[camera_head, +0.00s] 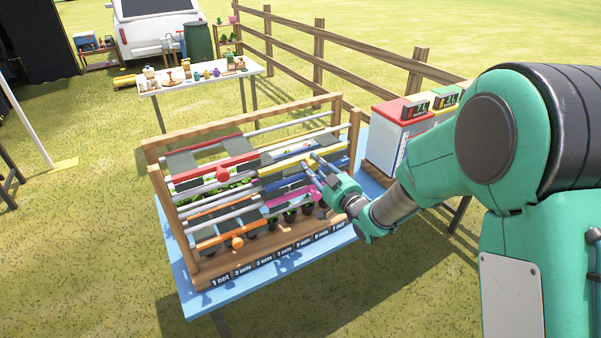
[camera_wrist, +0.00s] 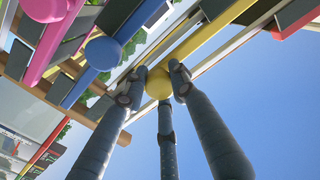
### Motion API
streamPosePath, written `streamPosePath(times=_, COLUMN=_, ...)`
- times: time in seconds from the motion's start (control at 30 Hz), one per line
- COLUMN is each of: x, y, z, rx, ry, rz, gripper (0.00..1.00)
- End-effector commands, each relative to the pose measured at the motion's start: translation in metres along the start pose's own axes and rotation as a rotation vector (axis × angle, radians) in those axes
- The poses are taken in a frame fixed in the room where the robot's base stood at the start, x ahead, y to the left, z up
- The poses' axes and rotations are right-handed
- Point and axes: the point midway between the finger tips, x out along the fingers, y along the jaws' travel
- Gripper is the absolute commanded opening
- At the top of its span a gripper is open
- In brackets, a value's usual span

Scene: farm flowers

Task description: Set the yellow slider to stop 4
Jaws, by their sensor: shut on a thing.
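The yellow slider (camera_head: 289,164) is a yellow bar on the upper right part of a wooden rack (camera_head: 250,254). In the wrist view its yellow bar (camera_wrist: 207,30) runs diagonally, with a round yellow knob (camera_wrist: 158,84) on it. My gripper (camera_head: 312,164) reaches the rack from the right. In the wrist view its grey fingers (camera_wrist: 160,80) are closed around the yellow knob. The knob is partly hidden by the fingers. The stop at which the slider stands cannot be read in these views.
Close by are a blue slider (camera_head: 284,185), with its blue knob (camera_wrist: 103,53), and a pink slider (camera_head: 282,198). A red slider (camera_head: 222,173) and an orange slider (camera_head: 237,242) are on the left. Labels (camera_head: 283,255) line the rack's front; potted plants stand inside.

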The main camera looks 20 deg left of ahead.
Motion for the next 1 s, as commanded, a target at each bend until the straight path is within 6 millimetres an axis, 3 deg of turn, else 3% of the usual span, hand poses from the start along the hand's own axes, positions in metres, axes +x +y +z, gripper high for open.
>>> streamPosePath(times=0.13, x=-0.001, y=0.019, z=0.001, rx=0.000, ry=-0.001, rz=0.002, gripper=0.00)
streamPosePath(times=0.47, x=-0.001, y=0.024, z=0.000, rx=0.000, ry=-0.001, rz=0.004, gripper=0.00)
streamPosePath(times=0.5, x=-0.001, y=0.025, z=0.000, rx=0.001, ry=-0.001, rz=0.004, gripper=0.28)
streamPosePath(times=0.6, x=-0.001, y=0.024, z=0.000, rx=0.001, ry=-0.001, rz=0.004, gripper=0.47)
streamPosePath(times=1.0, x=-0.002, y=0.023, z=0.000, rx=0.000, ry=-0.001, rz=0.001, gripper=0.47)
